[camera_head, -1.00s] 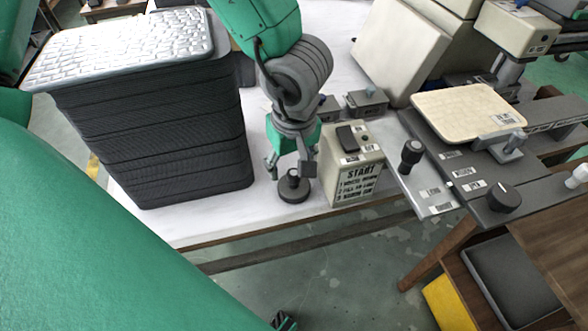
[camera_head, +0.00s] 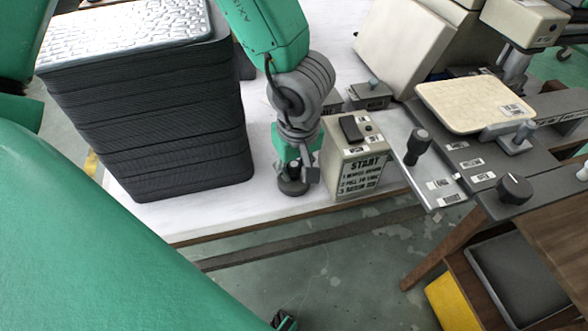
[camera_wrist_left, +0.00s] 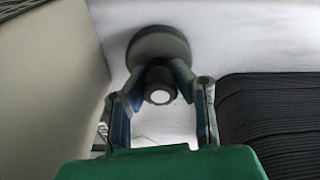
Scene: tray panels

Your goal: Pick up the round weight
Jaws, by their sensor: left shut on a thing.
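The round weight (camera_head: 293,188) is a dark disc with a knob on top. It stands on the white table near its front edge, between the stack of black trays and the START box. My left gripper (camera_head: 296,172) comes down from above and is shut on the weight's knob. In the left wrist view the fingers (camera_wrist_left: 160,88) close on both sides of the knob, and the weight's disc (camera_wrist_left: 158,44) shows beyond it. I cannot tell whether the disc is touching the table. My right gripper does not clearly show.
The stack of black trays (camera_head: 150,130) stands close on the left, with a white textured panel (camera_head: 125,32) on top. The START box (camera_head: 357,172) is close on the right. A machine with a beige plate (camera_head: 475,105) and knobs stands further right. The table's front edge (camera_head: 260,220) is near.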

